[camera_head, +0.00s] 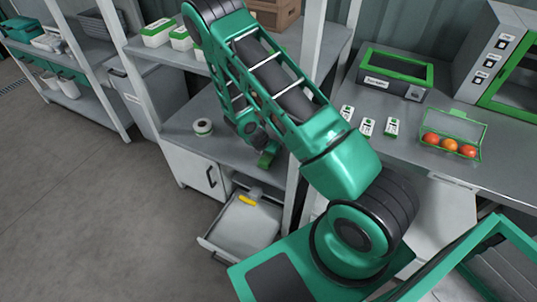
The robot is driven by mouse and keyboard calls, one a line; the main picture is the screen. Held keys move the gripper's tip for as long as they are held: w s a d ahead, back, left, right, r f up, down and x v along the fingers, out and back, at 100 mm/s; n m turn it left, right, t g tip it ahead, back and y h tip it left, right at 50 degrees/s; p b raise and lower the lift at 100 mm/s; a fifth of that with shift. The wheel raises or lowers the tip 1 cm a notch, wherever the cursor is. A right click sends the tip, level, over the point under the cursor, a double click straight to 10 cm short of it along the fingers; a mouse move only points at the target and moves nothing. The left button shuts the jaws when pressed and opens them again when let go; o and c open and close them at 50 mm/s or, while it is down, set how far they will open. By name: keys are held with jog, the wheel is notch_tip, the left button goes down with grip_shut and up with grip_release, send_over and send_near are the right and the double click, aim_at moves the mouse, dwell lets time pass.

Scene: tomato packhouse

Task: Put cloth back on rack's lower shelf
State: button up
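My arm reaches over the grey rack (225,128), and my gripper (262,146) is low over its lower shelf, largely hidden behind my own arm. A small green piece (267,159) shows at the gripper's end. I cannot tell whether it is the cloth or part of the gripper, nor whether the fingers are open or shut. No other thing in view is clearly a cloth. A white and green roll (203,127) sits on the lower shelf, left of the gripper.
Below the shelf, a drawer (240,226) stands open with a yellow item (246,199) in it. Punnets (158,33) stand on the upper shelf. The right bench holds a green-lidded box (395,72), small labelled packs (367,127) and an open tomato punnet (452,139). Floor at left is clear.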

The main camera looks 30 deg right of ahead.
jog(key=shift+f, duration=0.65)
jog(key=o, duration=1)
jog(key=v, duration=1.2)
jog(key=shift+r, duration=0.1)
